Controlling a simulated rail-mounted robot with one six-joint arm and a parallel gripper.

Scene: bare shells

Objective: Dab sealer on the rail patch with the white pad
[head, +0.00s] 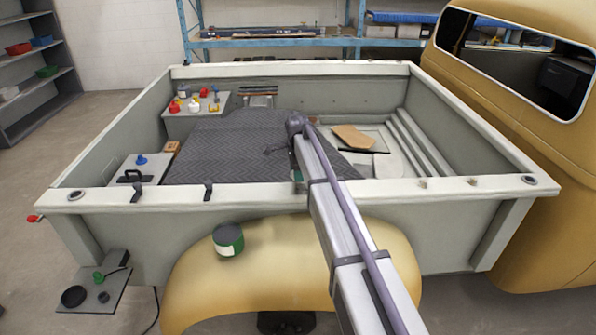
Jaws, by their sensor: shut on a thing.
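The pale near rail (370,192) of the truck bed runs across the view. Small brownish marks (421,183) show on its right part; I cannot tell whether one is the rail patch. A green tin (228,240) with a dark top and a pale label stands on the yellow fender, left of my arm; its contents are unclear. My arm reaches over the near rail to a joint above the bed. I cannot make out the white pad.
A dark ribbed mat (225,150) covers much of the bed floor. Small coloured items stand on a box (190,125) at the back left. A cardboard piece (352,137) lies right of my arm. A side shelf (92,284) holds small items. The yellow cab (520,120) bounds the right.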

